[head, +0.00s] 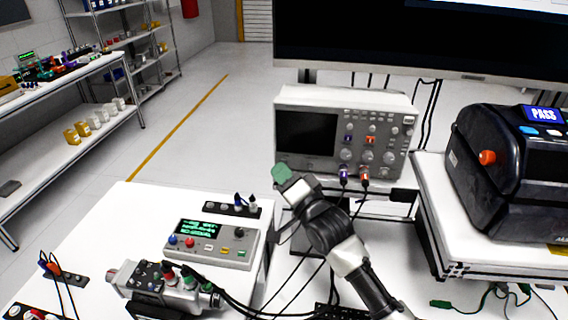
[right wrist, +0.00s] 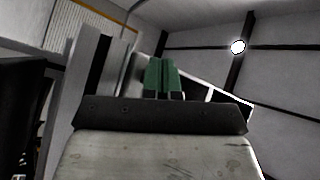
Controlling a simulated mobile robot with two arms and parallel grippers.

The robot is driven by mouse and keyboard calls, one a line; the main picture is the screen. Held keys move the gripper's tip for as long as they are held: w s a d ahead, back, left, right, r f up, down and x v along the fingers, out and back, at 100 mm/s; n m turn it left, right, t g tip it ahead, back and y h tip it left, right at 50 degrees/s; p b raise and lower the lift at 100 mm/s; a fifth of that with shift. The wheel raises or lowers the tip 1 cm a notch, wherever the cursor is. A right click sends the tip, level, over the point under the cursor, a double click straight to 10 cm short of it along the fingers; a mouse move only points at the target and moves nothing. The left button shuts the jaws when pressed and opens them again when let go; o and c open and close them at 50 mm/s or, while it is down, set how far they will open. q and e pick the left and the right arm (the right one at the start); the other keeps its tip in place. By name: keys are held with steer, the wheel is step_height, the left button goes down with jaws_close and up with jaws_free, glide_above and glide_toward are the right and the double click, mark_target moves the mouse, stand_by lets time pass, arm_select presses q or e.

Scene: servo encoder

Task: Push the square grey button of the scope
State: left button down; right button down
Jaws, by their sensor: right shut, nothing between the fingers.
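The scope (head: 312,163) is a grey box with a dark screen at left and knobs and small buttons at right. It stands behind the white workbench, under a big monitor. I cannot surely tell which small button is the square grey one; the scope's lower left corner is close to my gripper. My right gripper (head: 281,174), with green fingertips, is shut and empty in front of that corner. I cannot tell whether it touches the scope. The fingertips also show pressed together in the right wrist view (right wrist: 162,78). My left gripper is in neither view.
A control box (head: 212,243) with a green display and a grey motor unit (head: 165,287) with cables sit on the white bench (head: 120,225). Two probe cables hang from the scope's front. A dark tester (head: 505,165) showing PASS stands at right. Shelves are far left.

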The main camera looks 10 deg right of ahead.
steer(key=shift+s, duration=0.1)
stand_by(0.6)
steer(key=shift+s+a+p, duration=0.15)
steer(key=shift+s+p, duration=0.2)
steer(key=shift+p, duration=0.05)
steer(key=shift+s, duration=0.1)
steer(key=s+p, duration=0.1)
steer(key=s+a+p, duration=0.1)
steer(key=s, duration=0.1)
steer(key=s+a+p, duration=0.1)
steer(key=s, duration=0.1)
steer(key=shift+s+a, duration=0.2)
steer(key=c, duration=1.8)
jaws_free()
